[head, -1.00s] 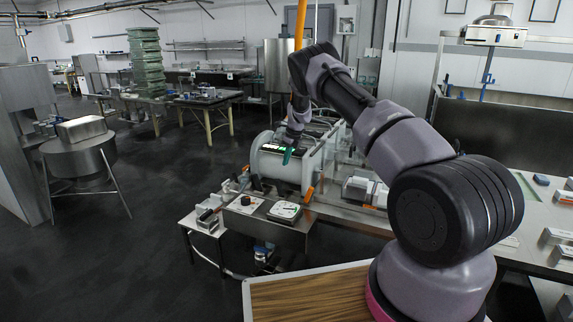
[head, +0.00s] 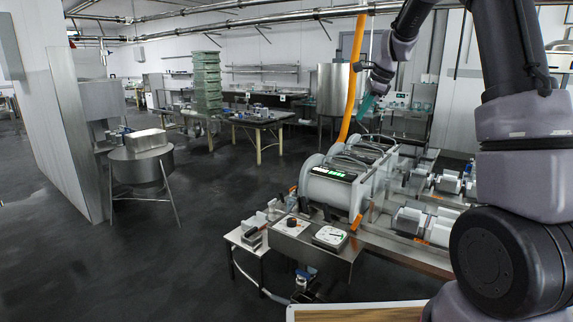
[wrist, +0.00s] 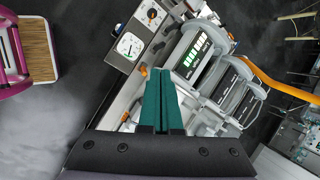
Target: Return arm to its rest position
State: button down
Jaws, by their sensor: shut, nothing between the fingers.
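My gripper (head: 367,106) is raised in the air above the cheese press machine (head: 330,190) in the head view. Its green fingers are together with nothing between them, as the wrist view shows the gripper (wrist: 160,85) pointing down past the press. The press is a grey-white cylindrical unit with a dark panel and lit green display (wrist: 197,52). My arm rises on the right side of the head view and bends over at the top. The gripper is apart from the press and touches nothing that I can see.
A control box with dials (head: 310,238) stands at the front of the press. An orange hose (head: 352,80) hangs behind it. The floor at left is clear.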

jog(key=s+r+n+t, duration=0.1)
jog(key=s+r+n, duration=0.35)
jog(key=s, duration=0.55)
jog(key=s+r+n, duration=0.3)
jog(key=s+r, duration=0.2)
jog(key=s, duration=0.5)
jog(key=s+f+n+t+h, duration=0.1)
jog(key=s+n, duration=0.6)
jog(key=s, duration=1)
jog(key=shift+s+f+t, duration=0.25)
jog(key=shift+f+t, duration=0.15)
jog(key=shift+f, duration=0.2)
